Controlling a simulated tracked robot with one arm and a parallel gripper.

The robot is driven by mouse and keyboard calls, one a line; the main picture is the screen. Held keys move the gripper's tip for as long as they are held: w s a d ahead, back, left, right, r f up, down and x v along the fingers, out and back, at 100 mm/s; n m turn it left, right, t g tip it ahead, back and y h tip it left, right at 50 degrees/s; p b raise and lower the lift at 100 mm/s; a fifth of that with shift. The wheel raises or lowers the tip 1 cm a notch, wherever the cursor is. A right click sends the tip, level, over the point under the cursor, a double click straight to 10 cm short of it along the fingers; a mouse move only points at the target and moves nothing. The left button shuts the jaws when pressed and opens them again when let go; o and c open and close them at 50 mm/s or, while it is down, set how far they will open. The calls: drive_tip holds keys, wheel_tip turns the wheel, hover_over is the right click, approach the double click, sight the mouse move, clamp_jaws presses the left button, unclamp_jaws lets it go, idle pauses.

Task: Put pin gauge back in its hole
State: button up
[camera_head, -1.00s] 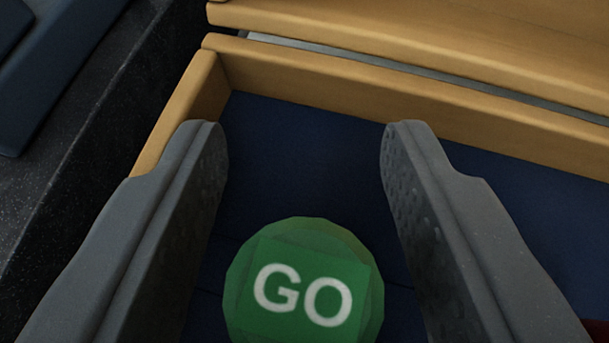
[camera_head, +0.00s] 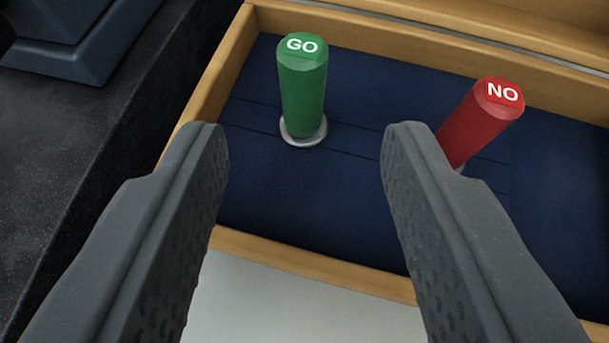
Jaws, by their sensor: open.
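The green pin gauge (camera_head: 303,92), marked GO on its top, stands upright in a metal-rimmed hole (camera_head: 304,137) in the blue insert of a wooden box. A red pin gauge (camera_head: 478,122), marked NO, stands to its right, its lower end partly hidden behind my right finger. My gripper (camera_head: 305,140) is open and empty. Its two grey fingers frame the near part of the box, and the green gauge is beyond the fingertips, apart from both.
The wooden box (camera_head: 325,275) has low walls around its blue lining (camera_head: 290,200), with a raised lid at the back. A dark blue block (camera_head: 75,40) lies on the dark speckled surface (camera_head: 70,170) at left. A pale surface shows in front of the box.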

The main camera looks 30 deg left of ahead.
drive_tip(key=shift+v, duration=2.4)
